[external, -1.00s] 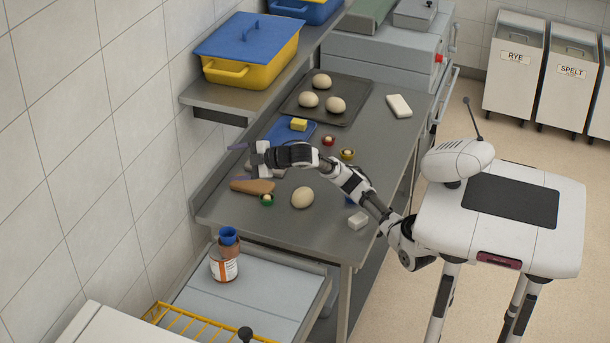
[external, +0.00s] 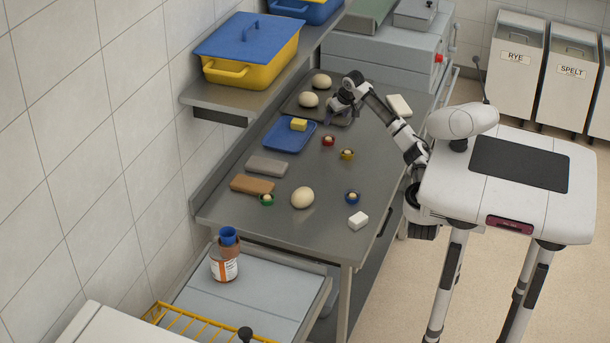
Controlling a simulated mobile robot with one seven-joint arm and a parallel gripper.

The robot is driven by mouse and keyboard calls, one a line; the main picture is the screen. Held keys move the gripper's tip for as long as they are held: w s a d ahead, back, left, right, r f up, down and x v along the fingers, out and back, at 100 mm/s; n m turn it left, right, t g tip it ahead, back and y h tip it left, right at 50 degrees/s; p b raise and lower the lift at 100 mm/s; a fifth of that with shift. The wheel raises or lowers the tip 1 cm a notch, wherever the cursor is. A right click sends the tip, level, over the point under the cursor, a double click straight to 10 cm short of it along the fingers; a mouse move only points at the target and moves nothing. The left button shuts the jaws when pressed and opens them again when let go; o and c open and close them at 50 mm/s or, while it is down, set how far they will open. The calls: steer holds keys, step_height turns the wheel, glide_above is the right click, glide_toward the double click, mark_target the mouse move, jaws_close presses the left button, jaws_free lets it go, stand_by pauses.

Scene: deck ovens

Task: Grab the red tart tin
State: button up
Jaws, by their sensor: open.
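The red tart tin (external: 328,141) is small and round, with something pale in it. It sits on the steel worktop (external: 320,228), just right of the blue tray (external: 275,139). My gripper (external: 333,116) is open and over the near edge of the dark baking tray (external: 296,108), a little beyond the red tin in the picture and apart from it. The fingertips are small and dark here. My wrist hides one of the dough balls on the baking tray.
A yellow tin (external: 347,154) stands close to the red one. Blue (external: 352,197) and green (external: 266,199) tins, a dough ball (external: 302,197) and a white block (external: 358,220) are nearer. A butter block (external: 299,124) lies on the blue tray. A shelf (external: 240,95) overhangs at left.

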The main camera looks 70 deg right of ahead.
steer(key=p, duration=0.2)
glide_toward(330, 136)
steer(key=shift+w+a+f, duration=0.3)
steer(key=shift+a+f, duration=0.3)
steer(key=shift+w+a+f, duration=0.35)
steer(key=shift+a+f, duration=0.2)
steer(key=shift+f, duration=0.05)
steer(key=shift+d+p+x, duration=0.15)
steer(key=shift+p+x, duration=0.45)
steer(key=shift+x, duration=0.7)
steer(key=shift+d+p+x, duration=0.15)
steer(key=shift+p+x, duration=0.45)
steer(key=shift+x, duration=0.7)
steer(key=shift+s, duration=0.2)
steer(key=c, duration=1)
steer(key=shift+r, duration=0.1)
